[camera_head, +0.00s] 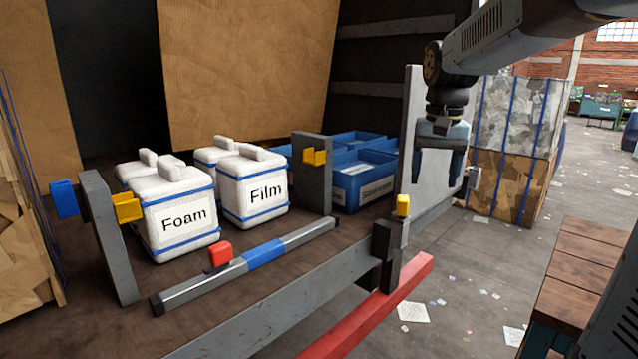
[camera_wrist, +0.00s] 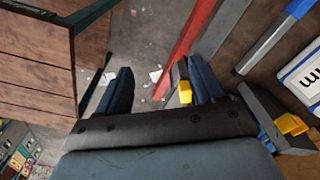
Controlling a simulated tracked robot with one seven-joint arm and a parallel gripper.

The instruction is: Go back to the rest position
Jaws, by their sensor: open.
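My gripper (camera_head: 441,165) hangs from my arm at the right of the head view, fingers pointing down. It is in front of the grey upright panel at the belt's right end and holds nothing.
White containers marked Foam (camera_head: 183,215) and Film (camera_head: 262,190) stand on the belt (camera_head: 120,325). Blue crates (camera_head: 362,190) stand behind. A red rail (camera_head: 370,315) runs along the front. A wooden-topped bench (camera_head: 590,265) is at right. Strapped bales (camera_head: 515,140) stand beyond my gripper. Littered floor lies between.

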